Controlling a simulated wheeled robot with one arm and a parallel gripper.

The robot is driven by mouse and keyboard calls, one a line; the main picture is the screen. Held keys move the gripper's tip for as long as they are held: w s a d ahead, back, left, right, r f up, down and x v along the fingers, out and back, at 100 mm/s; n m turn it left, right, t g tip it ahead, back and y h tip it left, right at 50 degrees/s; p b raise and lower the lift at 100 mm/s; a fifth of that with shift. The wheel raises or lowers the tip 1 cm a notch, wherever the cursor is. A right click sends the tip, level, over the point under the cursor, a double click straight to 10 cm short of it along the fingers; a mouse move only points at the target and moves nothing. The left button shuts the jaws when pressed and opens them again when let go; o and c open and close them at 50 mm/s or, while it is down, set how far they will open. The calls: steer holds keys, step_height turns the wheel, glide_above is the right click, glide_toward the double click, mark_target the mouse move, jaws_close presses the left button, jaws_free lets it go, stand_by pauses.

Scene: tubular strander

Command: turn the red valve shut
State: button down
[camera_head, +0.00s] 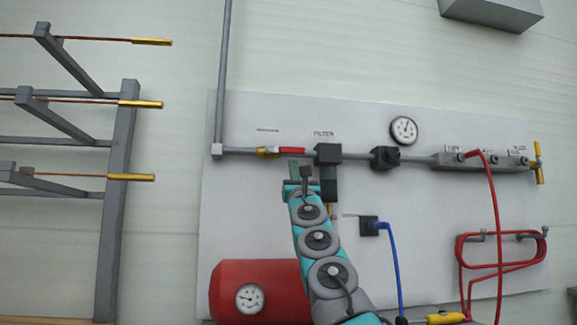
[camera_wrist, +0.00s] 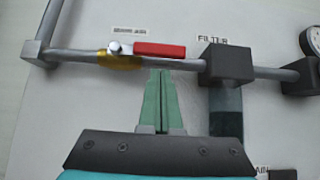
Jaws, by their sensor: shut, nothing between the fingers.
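The red valve (camera_head: 290,150) is a flat red lever on a yellow body on the grey horizontal pipe, left of the black filter block. In the wrist view its red lever (camera_wrist: 160,49) lies along the pipe, pointing right from a silver pivot bolt. The yellow valve body (camera_wrist: 119,61) sits at the lever's left end. My gripper (camera_head: 294,165) has green fingers and is just below the lever. In the wrist view my gripper (camera_wrist: 160,73) is shut and empty, its fingertips at the pipe's lower edge under the lever. Whether the tips touch the pipe, I cannot tell.
The black filter block (camera_wrist: 228,64) is close to the right of my fingers. A gauge (camera_head: 403,130), a manifold (camera_head: 480,161) with a red hose and a blue cable (camera_head: 393,260) are farther right. A red tank (camera_head: 260,290) is below. A rack (camera_head: 117,200) stands left.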

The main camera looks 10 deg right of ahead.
steer(key=shift+r+p, duration=0.4)
steer(key=shift+r, duration=0.3)
steer(key=shift+d+n, duration=0.1)
steer(key=shift+n, duration=0.2)
steer(key=shift+d+r+n+y, duration=0.1)
steer(key=shift+n+y, duration=1.2)
steer(key=shift+y, duration=0.3)
